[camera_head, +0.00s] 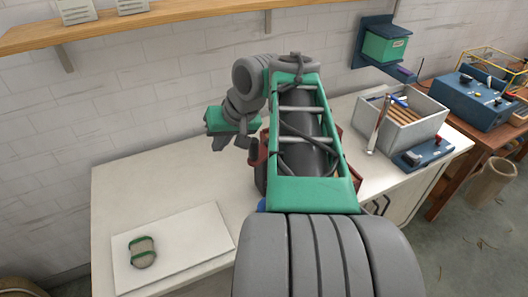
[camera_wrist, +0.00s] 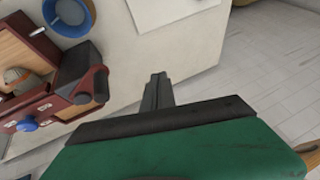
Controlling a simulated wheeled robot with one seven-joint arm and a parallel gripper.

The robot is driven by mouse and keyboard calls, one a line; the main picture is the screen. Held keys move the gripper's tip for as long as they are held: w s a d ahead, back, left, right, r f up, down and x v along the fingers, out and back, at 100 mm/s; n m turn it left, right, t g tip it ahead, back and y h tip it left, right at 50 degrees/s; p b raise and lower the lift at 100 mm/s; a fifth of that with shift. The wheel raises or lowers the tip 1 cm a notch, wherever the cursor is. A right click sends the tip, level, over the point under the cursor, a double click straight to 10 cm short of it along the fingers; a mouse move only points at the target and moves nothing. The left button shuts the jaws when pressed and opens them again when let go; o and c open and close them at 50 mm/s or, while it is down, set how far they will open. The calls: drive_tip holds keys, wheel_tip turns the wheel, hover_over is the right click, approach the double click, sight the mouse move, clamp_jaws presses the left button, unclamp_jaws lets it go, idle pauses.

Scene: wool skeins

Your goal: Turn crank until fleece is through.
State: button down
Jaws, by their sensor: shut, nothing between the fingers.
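My gripper (camera_head: 220,145) is shut and empty over the white table, left of a dark red machine (camera_head: 258,150) that my arm mostly hides in the head view. In the wrist view the fingers (camera_wrist: 158,80) are together, and the red wooden machine (camera_wrist: 75,97) stands to their left, apart from them. A small blue knob (camera_wrist: 27,124) shows on it, perhaps the crank's handle. A pale greyish-orange lump (camera_wrist: 18,76), perhaps the fleece, lies by a wooden board at the left edge. I cannot tell how far through it is.
A blue bowl (camera_wrist: 86,22) stands beside the machine. A white board (camera_head: 205,228) at front left bears a green-banded roll (camera_head: 142,252). A grey crate (camera_head: 418,132) and a blue device (camera_head: 424,153) stand at right.

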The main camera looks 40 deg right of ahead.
drive_tip(key=s+d+m+t+b, duration=0.1)
drive_tip(key=s+d+m, duration=0.1)
drive_tip(key=s+d, duration=0.55)
drive_tip(key=s+d+m+b, duration=0.1)
drive_tip(key=s+d, duration=0.3)
drive_tip(key=d, duration=0.6)
drive_tip(key=w+a+f+b, duration=0.3)
drive_tip(key=w+a+f, duration=0.1)
drive_tip(key=w+f, duration=0.3)
drive_tip(key=shift+w+t, duration=0.3)
drive_tip(key=shift+w, duration=0.55)
drive_tip(key=shift+a+b, duration=0.15)
drive_tip(key=shift+b, duration=0.3)
